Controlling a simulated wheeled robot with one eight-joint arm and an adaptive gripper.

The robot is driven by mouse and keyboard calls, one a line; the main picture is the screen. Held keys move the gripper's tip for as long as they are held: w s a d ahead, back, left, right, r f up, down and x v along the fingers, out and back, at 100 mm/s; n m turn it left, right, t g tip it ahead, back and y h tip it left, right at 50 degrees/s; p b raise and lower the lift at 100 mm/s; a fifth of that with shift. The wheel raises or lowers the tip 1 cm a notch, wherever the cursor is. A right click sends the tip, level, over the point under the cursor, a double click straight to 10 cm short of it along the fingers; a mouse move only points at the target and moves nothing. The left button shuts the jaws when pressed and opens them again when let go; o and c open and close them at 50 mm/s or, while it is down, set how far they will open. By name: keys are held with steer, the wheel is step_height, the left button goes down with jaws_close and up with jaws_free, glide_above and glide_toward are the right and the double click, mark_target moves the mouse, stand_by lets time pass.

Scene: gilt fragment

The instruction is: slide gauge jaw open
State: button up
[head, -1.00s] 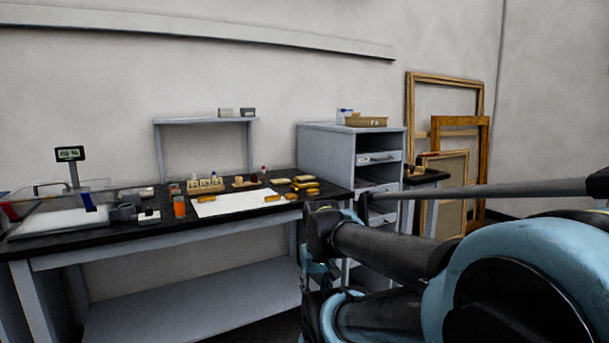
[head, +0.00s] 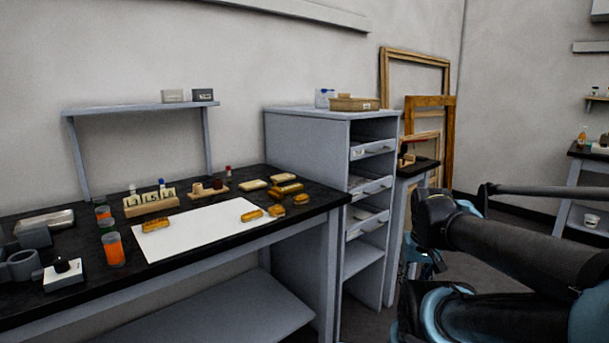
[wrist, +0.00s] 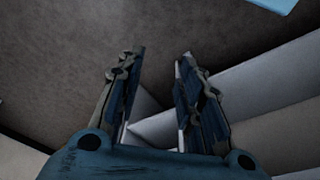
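I cannot make out for sure a gauge with a sliding jaw in either view. Small items that are hard to identify lie on the black-topped workbench (head: 310,199) in the head view. Among them are a white block with a black knob (head: 64,274) and dark grey pieces (head: 20,264) at the left. My gripper (wrist: 160,53) shows in the wrist view with its two fingers apart and nothing between them. It is off the bench, to the right of the grey drawer cabinet, pointing at floor and pale flat surfaces.
A white sheet (head: 196,236) with gilt fragments (head: 251,215) lies on the bench. The grey drawer cabinet (head: 300,160) is right of the bench. Wooden frames (head: 449,130) lean on the wall. Floor (head: 505,250) is open at right.

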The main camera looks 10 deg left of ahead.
steer(key=shift+w+d, duration=0.2)
steer(key=shift+w, duration=0.25)
steer(key=w+a+r+n, duration=0.1)
steer(key=w+a+r, duration=0.2)
steer(key=w+r, duration=0.45)
step_height(320, 180, up, 25)
steer(key=n+t+y, duration=0.2)
steer(key=n, duration=0.2)
glide_above(278, 189)
steer(key=s+d, duration=0.2)
steer(key=s, duration=0.2)
steer(key=x, duration=1.6)
steer(key=shift+s+a+f, duration=0.2)
steer(key=shift+f, duration=0.15)
steer(key=shift+c, duration=0.3)
